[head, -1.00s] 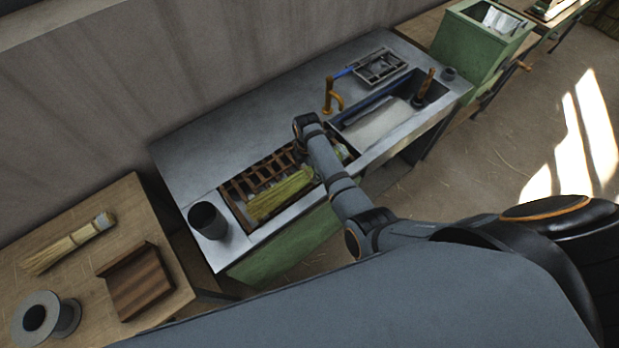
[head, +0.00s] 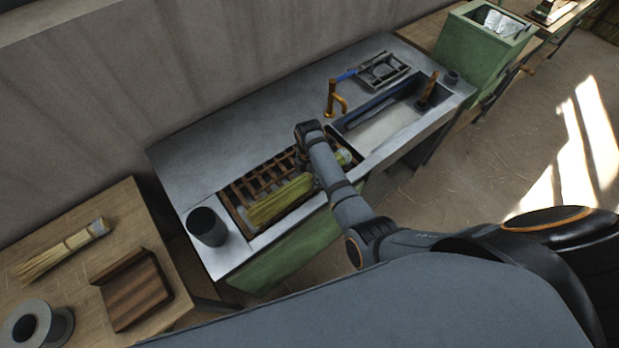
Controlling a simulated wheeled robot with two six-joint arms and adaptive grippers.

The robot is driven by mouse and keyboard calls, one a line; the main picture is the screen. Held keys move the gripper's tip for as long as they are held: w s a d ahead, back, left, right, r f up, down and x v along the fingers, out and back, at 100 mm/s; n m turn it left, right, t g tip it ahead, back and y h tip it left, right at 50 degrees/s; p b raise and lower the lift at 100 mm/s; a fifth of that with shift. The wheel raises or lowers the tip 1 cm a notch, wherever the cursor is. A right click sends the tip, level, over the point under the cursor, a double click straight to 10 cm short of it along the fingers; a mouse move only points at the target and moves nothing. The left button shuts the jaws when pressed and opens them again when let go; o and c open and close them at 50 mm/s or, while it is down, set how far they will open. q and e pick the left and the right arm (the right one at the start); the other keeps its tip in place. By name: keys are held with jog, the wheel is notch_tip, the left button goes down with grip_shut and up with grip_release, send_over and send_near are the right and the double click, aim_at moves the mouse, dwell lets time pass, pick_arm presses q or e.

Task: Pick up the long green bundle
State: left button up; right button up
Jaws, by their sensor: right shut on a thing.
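The long green bundle (head: 282,198) is yellow-green bristle with a paler end (head: 345,157). It lies slantwise over the slatted wooden rack (head: 255,183) in the bench top. My right gripper (head: 322,172) is at the bundle's upper right part and is shut on it. My own wrist hides the fingers and the middle of the bundle. I cannot tell whether the bundle is clear of the slats. My left gripper is not in view.
A dark cup (head: 207,226) stands left of the rack. A sink (head: 390,125) and an orange tap (head: 335,98) are to the right. A side table (head: 75,275) holds a tied straw bundle (head: 62,250), a wooden block (head: 132,290) and a spool (head: 38,326). The bench's back left is clear.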

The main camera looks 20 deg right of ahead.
jog(key=shift+r, duration=0.3)
jog(key=s+d+r+b, duration=0.2)
jog(key=s+d+r, duration=0.2)
jog(key=d+r, duration=0.8)
jog(key=shift+s+d+r, duration=0.15)
jog(key=shift+d, duration=0.55)
